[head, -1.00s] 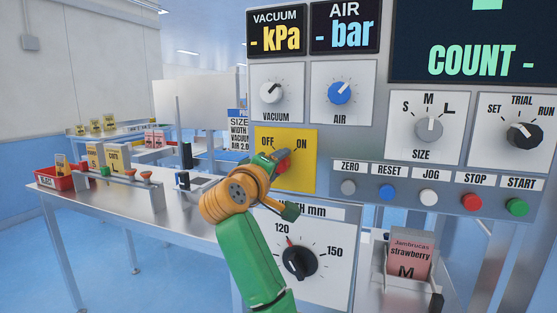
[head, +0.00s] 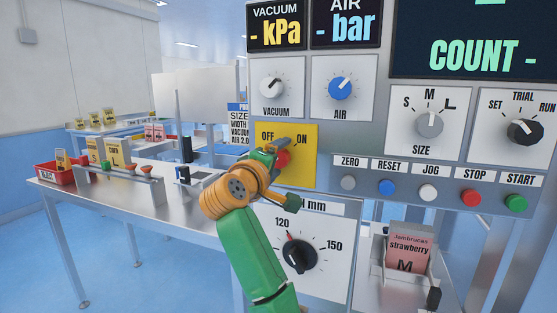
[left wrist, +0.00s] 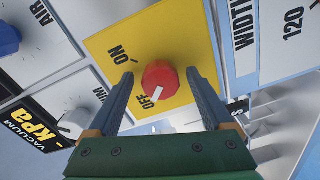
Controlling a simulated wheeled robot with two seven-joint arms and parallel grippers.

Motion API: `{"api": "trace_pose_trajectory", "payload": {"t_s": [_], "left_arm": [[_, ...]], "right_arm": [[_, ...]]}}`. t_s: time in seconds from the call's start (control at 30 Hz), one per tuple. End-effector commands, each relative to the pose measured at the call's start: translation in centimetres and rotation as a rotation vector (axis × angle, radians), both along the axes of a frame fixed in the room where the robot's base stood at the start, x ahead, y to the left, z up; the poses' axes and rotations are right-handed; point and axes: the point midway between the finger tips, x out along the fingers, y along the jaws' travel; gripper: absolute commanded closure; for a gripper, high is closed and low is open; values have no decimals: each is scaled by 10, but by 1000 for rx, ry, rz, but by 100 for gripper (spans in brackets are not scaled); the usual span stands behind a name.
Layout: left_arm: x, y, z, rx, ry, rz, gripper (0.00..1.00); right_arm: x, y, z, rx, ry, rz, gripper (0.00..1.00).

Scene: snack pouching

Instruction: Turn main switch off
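The main switch is a red knob (left wrist: 160,78) on a yellow plate (head: 304,174) marked OFF and ON. In the left wrist view its white pointer line is turned to the OFF label. The knob is partly hidden by my left gripper in the head view (head: 284,159). My left gripper (head: 284,146) is in front of the plate. In the left wrist view my gripper's fingers (left wrist: 162,98) are open, one on each side of the knob, with a visible gap to it on both sides. My right gripper is not in view.
Vacuum (head: 271,87) and air (head: 341,88) knobs sit above the yellow plate. The width dial (head: 298,257) is below, and a row of push buttons (head: 428,194) is to the right. The displays show dashes. A steel table (head: 190,216) stands at left.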

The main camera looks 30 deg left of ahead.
Motion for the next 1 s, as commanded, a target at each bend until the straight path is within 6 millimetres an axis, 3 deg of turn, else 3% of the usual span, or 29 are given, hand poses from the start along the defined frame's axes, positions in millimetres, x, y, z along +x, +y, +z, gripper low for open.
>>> {"api": "trace_pose_trajectory", "payload": {"t_s": [0.27, 0.6, 1.0], "left_arm": [[-5, -1, -1, 1, -1, 1, 16], [-65, -15, 0, 0, -1, 2, 16], [-69, -16, 1, 0, 1, -1, 16]], "right_arm": [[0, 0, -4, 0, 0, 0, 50], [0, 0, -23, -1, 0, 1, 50], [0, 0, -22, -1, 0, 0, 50]]}}
